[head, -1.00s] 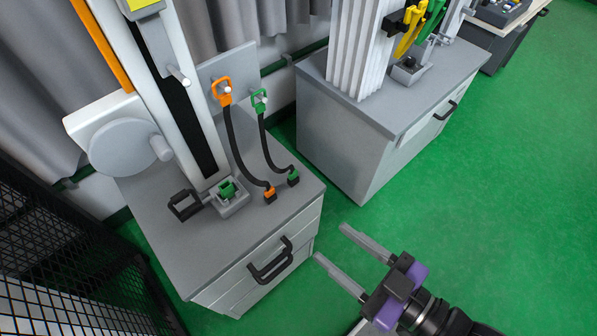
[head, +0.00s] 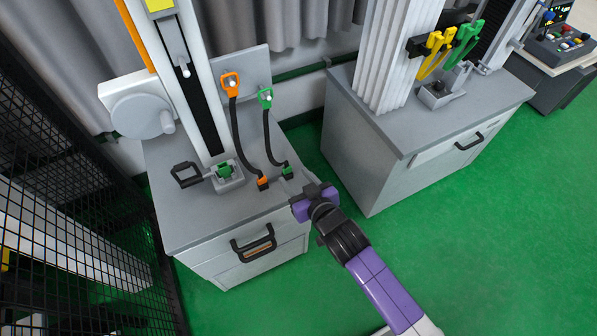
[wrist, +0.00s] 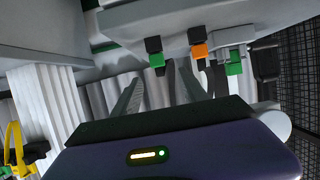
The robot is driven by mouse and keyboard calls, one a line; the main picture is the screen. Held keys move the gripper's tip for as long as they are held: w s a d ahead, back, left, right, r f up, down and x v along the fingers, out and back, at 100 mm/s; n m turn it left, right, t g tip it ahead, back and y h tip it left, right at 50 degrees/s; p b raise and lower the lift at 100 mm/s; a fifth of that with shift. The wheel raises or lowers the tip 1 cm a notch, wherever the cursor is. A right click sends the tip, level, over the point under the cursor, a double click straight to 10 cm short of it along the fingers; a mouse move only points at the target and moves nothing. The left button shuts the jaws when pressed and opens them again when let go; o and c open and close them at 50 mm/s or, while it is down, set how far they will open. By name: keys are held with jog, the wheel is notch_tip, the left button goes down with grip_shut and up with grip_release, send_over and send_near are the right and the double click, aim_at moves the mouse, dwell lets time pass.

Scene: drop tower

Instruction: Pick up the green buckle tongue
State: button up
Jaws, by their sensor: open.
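The green buckle tongue (head: 265,97), a small looped piece, hangs on a peg of the grey back plate, at the top of a black strap. The strap's lower end has a green block (head: 287,172) at the cabinet top, also in the wrist view (wrist: 157,60). My gripper (wrist: 160,82) is open; its two grey fingers show in the wrist view with nothing clearly between them. In the head view my gripper's purple body is just right of the cabinet's front corner, below the tongue and apart from it; its fingers are mostly hidden there.
An orange tongue (head: 231,84) on its own strap hangs left of the green one. A grey holder with a green insert (head: 225,171) and a black handle (head: 186,175) sit left on the cabinet top (head: 190,223). A second cabinet (head: 380,160) stands right; black mesh (head: 80,200) is left.

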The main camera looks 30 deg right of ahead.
aim_at(288, 171)
jog(key=shift+x, duration=1.45)
jog(key=shift+w+d+f, duration=0.1)
jog(key=shift+w+f, duration=0.65)
jog(key=shift+w, duration=0.3)
jog(key=shift+w+f, duration=0.75)
jog(key=shift+w, duration=0.25)
jog(key=c, duration=1.1)
